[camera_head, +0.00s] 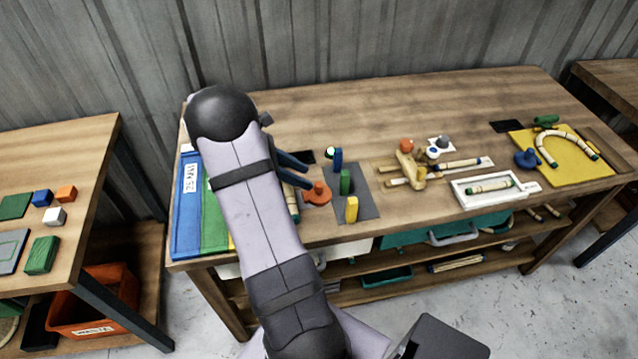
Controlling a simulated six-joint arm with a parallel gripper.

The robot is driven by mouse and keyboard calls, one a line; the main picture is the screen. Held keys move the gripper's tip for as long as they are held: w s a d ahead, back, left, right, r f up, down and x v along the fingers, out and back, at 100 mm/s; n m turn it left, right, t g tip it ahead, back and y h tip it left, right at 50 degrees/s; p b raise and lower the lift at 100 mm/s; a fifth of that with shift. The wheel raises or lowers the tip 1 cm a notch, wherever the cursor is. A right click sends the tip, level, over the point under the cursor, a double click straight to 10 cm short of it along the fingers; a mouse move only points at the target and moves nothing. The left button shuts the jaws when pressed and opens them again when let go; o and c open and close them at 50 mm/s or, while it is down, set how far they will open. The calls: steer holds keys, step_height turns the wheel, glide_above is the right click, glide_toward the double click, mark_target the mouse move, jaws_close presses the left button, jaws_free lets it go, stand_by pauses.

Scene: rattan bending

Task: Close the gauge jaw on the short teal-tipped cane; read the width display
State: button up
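My gripper (309,176) is over the left part of the middle bench, with two dark blue fingers pointing right. The fingers look apart, with nothing seen between them. An orange piece (318,193) lies just below the fingertips; I cannot tell if they touch it. A short pale cane with dark green or teal bands (489,187) lies in a white frame with a side tab (530,188), at the right, well away from my gripper. I cannot tell whether this frame is the gauge. No readable width display shows. Another cane end (293,205) shows partly behind my arm.
A grey mat (369,206) holds blue, green and yellow blocks. A wooden fixture (409,165) with canes stands mid-bench. A yellow board (560,172) with a bent cane is at the right. Blue and green panels (186,225) lie at the left end. The back middle is clear.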

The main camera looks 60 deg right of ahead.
mark_target(318, 184)
steer(key=shift+p+x, duration=1.1)
steer(key=shift+x, duration=2.5)
